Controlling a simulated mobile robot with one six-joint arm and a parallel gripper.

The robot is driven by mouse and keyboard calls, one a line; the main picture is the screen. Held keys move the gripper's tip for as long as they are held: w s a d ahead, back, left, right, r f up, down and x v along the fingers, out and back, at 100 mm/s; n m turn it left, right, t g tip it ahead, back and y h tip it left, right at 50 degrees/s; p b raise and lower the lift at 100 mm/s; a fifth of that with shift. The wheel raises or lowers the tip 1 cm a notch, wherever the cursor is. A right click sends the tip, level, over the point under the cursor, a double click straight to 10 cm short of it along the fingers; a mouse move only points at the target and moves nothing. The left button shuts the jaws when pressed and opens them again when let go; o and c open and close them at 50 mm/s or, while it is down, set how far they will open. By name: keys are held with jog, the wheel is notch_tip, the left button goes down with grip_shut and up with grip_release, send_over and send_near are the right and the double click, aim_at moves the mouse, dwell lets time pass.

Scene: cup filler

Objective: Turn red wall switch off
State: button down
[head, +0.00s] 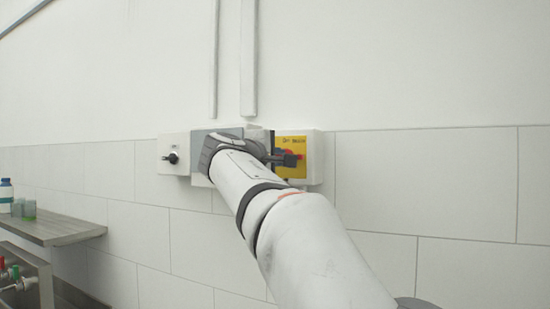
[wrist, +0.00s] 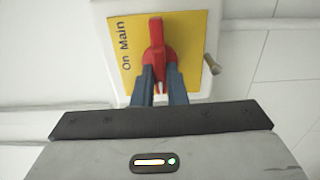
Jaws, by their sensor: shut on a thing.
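The red wall switch (wrist: 156,36) sits on a yellow plate (wrist: 122,70) marked "On Main" in the wrist view. My gripper (wrist: 160,76) is shut on the lower part of its red handle, one dark finger on each side. The handle looks upright in the wrist view, in line with my fingers. In the head view the yellow plate (head: 294,145) shows at the right end of the row of wall boxes.
A white box with a black knob (head: 171,157) and a grey box (head: 200,138) are to the left of the switch, the grey one partly behind my arm. Conduits (head: 248,60) run up the wall. A shelf (head: 50,229) with a bottle stands far left.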

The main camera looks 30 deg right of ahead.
jog(key=c, duration=1.5)
grip_release()
jog(key=shift+o, duration=0.2)
jog(key=b+v, duration=0.2)
jog(key=v, duration=0.5)
jog(key=shift+s+a+b, duration=0.25)
jog(key=shift+a+b, duration=0.05)
jog(key=shift+b, duration=0.1)
jog(key=shift+f, duration=0.1)
jog(key=s+a+f+m+g+y, duration=0.1)
jog(key=s+f+y, duration=0.15)
jog(key=f, duration=0.85)
jog(key=s+f+g+y, duration=0.2)
jog(key=f+y, duration=0.2)
jog(key=f, duration=0.8)
jog(key=s+a+f+m+g+y, duration=0.1)
jog(key=s+a+f+m+y, duration=0.1)
jog(key=s+f, duration=0.4)
jog(key=s+a+f+m+g+y, duration=0.2)
jog(key=s+f, duration=0.4)
jog(key=f, duration=0.5)
jog(key=s+a+f+m+g+y, duration=0.1)
jog(key=s+a+f+m+y, duration=0.1)
jog(key=s+a+f, duration=0.3)
notch_tip(320, 180, down, 5)
jog(key=shift+s+a+r+m+g+y, duration=0.2)
jog(key=shift+s+m+g+y, duration=0.15)
jog(key=shift+y, duration=0.5)
